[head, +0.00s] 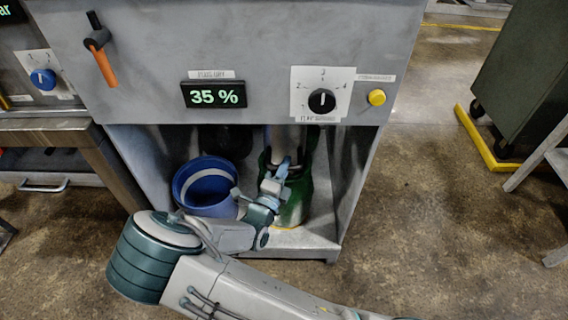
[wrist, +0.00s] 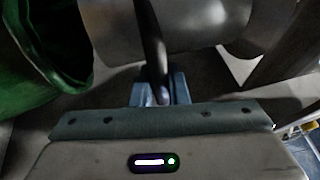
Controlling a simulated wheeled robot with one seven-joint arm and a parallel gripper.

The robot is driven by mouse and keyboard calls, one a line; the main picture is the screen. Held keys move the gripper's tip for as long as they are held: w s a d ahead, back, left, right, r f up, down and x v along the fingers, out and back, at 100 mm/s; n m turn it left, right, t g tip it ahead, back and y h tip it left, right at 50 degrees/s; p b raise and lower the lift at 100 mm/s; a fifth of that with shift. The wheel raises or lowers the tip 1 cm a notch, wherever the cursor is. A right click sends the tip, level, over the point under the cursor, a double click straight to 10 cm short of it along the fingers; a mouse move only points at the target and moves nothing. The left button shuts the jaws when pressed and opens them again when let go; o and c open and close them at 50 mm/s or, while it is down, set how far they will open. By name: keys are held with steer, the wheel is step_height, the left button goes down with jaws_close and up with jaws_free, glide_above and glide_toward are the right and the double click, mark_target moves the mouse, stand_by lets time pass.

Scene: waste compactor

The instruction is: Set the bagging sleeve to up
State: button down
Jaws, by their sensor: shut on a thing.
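The bagging sleeve (head: 284,142) appears to be the grey cylinder in the right part of the machine's lower bay, above a green bag (head: 296,200). In the wrist view the grey sleeve (wrist: 196,24) lies across the top, with a dark bar-like handle (wrist: 149,36) in front of it. My gripper (head: 282,170) is in the bay in front of the sleeve. In the wrist view my gripper (wrist: 160,92) is shut on the dark handle. The green bag (wrist: 42,50) hangs open at the left there. My gripper hides part of the sleeve in the head view.
A blue bucket (head: 206,184) stands in the bay left of my gripper. The front panel above carries a 35 % display (head: 214,94), a black dial (head: 322,100), a yellow button (head: 377,97) and an orange-handled lever (head: 102,58).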

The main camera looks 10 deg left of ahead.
step_height(320, 180, up, 9)
steer(key=p, duration=0.9)
steer(key=shift+r, duration=0.1)
steer(key=c, duration=1.4)
jaws_free()
steer(key=p+v, duration=0.1)
steer(key=v, duration=1.3)
steer(key=shift+w, duration=0.1)
